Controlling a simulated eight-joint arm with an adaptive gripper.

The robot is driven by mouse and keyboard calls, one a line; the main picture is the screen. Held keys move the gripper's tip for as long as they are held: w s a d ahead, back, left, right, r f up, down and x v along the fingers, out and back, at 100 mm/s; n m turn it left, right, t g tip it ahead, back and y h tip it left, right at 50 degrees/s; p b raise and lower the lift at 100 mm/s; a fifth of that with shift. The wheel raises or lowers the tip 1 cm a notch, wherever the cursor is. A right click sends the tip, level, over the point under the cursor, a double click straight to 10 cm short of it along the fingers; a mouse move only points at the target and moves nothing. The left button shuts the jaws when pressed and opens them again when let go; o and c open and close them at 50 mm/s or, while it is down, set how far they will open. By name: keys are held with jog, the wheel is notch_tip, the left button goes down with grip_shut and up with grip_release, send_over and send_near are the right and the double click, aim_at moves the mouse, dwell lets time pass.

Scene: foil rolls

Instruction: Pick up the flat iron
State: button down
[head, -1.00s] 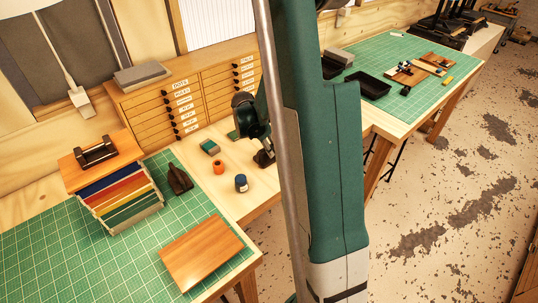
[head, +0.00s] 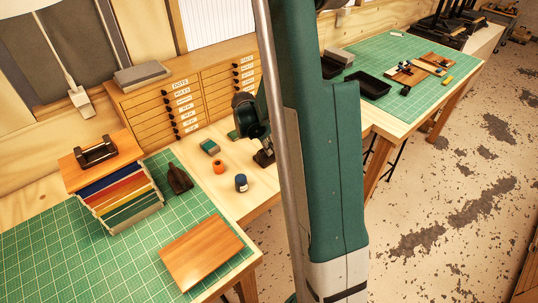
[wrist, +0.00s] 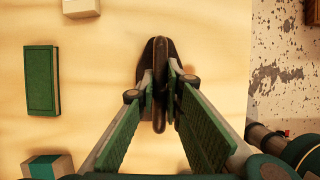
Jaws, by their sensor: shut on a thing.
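The dark flat iron (wrist: 148,58) is in the middle of the wrist view, over the pale wooden worktop, with its upright handle between my fingers. My gripper (wrist: 161,88) is shut on this handle, one finger on each side. In the head view, the iron (head: 264,158) shows at the worktop's right part, below my gripper (head: 262,145). It looks to be at the worktop surface; any small gap under it cannot be told. My fingers and their shadow hide part of its body.
A drawer cabinet (head: 150,108) is behind. Another dark tool (head: 179,179) stands on the green mat.

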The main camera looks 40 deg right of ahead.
jog(key=shift+r, duration=0.15)
dwell(0.3)
jog(key=shift+r, duration=4.85)
